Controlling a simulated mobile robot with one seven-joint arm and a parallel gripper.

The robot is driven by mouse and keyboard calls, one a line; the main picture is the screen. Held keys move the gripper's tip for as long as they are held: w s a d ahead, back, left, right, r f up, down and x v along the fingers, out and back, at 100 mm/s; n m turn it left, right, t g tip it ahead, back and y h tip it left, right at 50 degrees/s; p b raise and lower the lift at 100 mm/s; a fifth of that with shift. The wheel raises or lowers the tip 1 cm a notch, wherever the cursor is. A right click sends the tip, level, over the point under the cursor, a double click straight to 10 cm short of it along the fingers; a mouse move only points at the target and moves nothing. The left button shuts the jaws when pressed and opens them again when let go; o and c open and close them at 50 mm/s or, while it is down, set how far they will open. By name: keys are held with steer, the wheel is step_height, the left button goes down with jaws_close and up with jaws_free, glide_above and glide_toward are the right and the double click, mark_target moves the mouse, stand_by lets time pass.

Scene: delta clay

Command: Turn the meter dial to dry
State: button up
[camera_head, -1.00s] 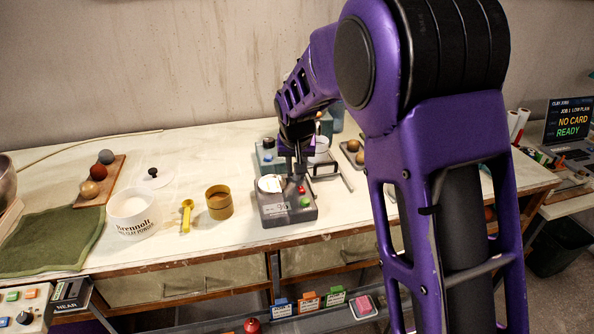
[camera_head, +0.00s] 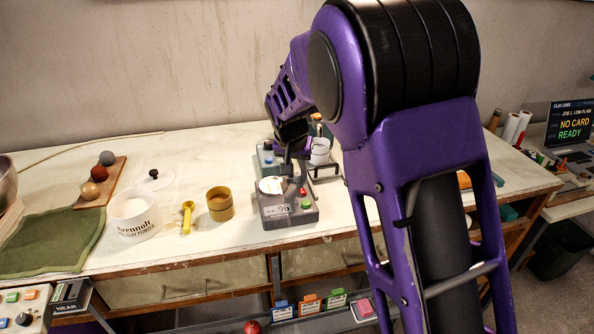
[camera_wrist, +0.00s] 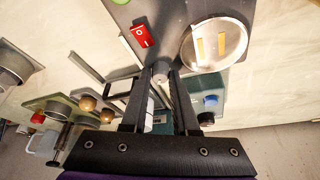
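The meter is a grey box (camera_head: 291,212) near the front edge of the table, with a white label, a red switch and a green button. A small grey knob (camera_wrist: 160,72), apparently the dial, lies between the tips of my gripper (camera_wrist: 161,78). The two fingers stand apart on either side of it. I cannot tell whether they touch it. In the head view my gripper (camera_head: 296,172) is above the meter's back part. No dial markings are readable.
A yellow cup (camera_head: 219,204), a yellow scoop (camera_head: 187,217) and a white tub (camera_head: 133,214) stand left of the meter. Behind it is a grey-blue device (camera_head: 267,157) with a blue knob.

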steer(key=shift+o, duration=0.5)
steer(key=shift+r, duration=0.25)
steer(key=p+v, duration=0.1)
steer(key=v, duration=1.6)
steer(key=shift+p, duration=0.3)
steer(key=shift+s, duration=0.1)
